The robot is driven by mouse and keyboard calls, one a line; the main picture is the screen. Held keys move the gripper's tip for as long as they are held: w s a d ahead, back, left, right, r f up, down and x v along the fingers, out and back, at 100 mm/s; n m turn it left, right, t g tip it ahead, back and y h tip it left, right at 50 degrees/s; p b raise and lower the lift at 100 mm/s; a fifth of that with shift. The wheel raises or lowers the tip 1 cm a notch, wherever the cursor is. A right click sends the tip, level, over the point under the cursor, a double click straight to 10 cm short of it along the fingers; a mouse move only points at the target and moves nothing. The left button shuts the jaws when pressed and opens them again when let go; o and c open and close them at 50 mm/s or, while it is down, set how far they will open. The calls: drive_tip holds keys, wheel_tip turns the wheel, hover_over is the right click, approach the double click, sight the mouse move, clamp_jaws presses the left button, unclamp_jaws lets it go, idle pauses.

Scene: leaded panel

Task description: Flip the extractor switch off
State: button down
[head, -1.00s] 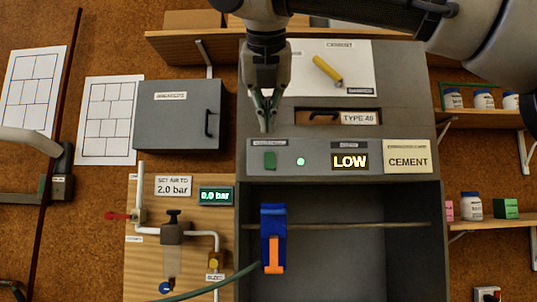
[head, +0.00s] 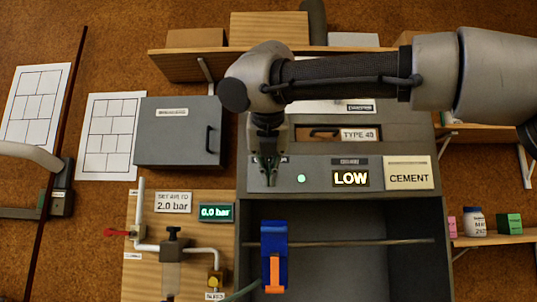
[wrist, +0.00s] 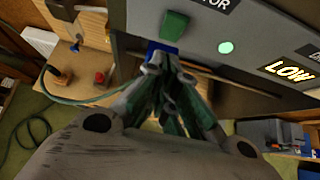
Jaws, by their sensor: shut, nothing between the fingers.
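The extractor switch is a green rocker (wrist: 174,25) on the grey panel strip, under a label ending in "TOR" in the wrist view. A green lamp (head: 301,179) is lit to its right and also shows in the wrist view (wrist: 225,47). My gripper (head: 267,181) is shut and empty, in front of the switch's place and hiding it in the head view. In the wrist view the fingertips (wrist: 163,60) are close below the switch. I cannot tell whether they touch it.
A lit "LOW" display (head: 350,178) and a CEMENT card (head: 409,175) are further right on the strip. A blue and orange tool (head: 273,243) hangs below at the open bay (head: 350,275). A grey cabinet (head: 170,145) and air-pressure board (head: 140,270) are left.

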drive_tip(key=w, duration=0.3)
drive_tip(key=shift+w+r, duration=0.2)
drive_tip(key=shift+r, duration=0.15)
drive_tip(key=shift+w+r, duration=0.2)
drive_tip(key=shift+w, duration=0.15)
drive_tip(key=shift+r, duration=0.8)
